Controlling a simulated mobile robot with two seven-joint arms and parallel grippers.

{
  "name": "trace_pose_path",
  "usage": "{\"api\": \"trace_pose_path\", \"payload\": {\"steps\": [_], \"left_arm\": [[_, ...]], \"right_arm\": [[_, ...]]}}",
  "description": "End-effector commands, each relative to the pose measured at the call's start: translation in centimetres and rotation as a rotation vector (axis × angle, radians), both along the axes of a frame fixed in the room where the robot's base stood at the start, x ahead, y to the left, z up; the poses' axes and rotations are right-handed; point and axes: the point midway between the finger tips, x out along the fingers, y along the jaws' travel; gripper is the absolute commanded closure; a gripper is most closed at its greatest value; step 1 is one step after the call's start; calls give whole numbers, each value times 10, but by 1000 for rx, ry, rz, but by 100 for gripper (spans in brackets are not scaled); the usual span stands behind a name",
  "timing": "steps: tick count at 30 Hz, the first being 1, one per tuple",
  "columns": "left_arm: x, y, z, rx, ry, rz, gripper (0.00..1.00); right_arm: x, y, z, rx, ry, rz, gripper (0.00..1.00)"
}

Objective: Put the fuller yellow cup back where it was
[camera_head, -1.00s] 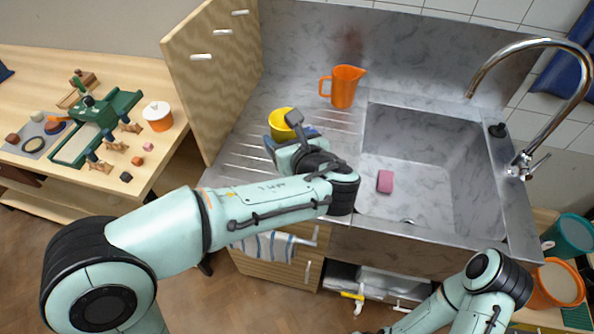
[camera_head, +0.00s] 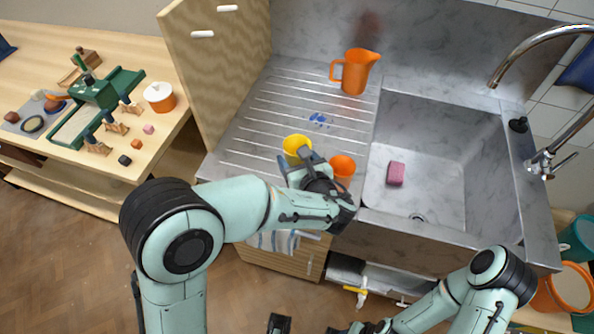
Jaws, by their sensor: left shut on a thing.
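One yellow cup (camera_head: 296,146) shows above the drainboard's front part, mouth up. My left gripper (camera_head: 300,159) is shut on it; its fingers are partly hidden behind the wrist. How full the cup is, and whether it touches the drainboard (camera_head: 262,117), I cannot tell. No second yellow cup is visible. My right arm comes in at the bottom right; its gripper (camera_head: 279,324) is low at the picture's edge, partly cut off, and its jaws cannot be read.
An orange cup (camera_head: 343,166) stands close right of my left gripper, partly hidden. An orange jug (camera_head: 355,72) stands at the back. Blue spots (camera_head: 319,119) lie on the drainboard. The sink (camera_head: 440,150) holds a pink sponge (camera_head: 396,173). A wooden panel (camera_head: 215,70) rises at left.

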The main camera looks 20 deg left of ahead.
Motion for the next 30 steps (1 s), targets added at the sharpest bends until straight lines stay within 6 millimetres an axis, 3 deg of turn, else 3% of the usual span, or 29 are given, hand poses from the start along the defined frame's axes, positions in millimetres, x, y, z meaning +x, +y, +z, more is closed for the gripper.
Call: {"api": "trace_pose_path", "payload": {"steps": [9,23,24,25,30], "left_arm": [[0,0,-41,3,2,0,67],[0,0,-49,-1,-1,0,67],[0,0,-49,0,0,0,30],[0,0,-49,-1,-1,0,23],[0,0,-48,0,0,0,23]], "right_arm": [[-2,0,-7,0,2,0,57],[-4,0,-11,0,4,0,57],[-4,0,-11,0,4,0,57],[-4,0,-11,0,4,0,57],[-3,0,-10,0,3,0,57]]}}
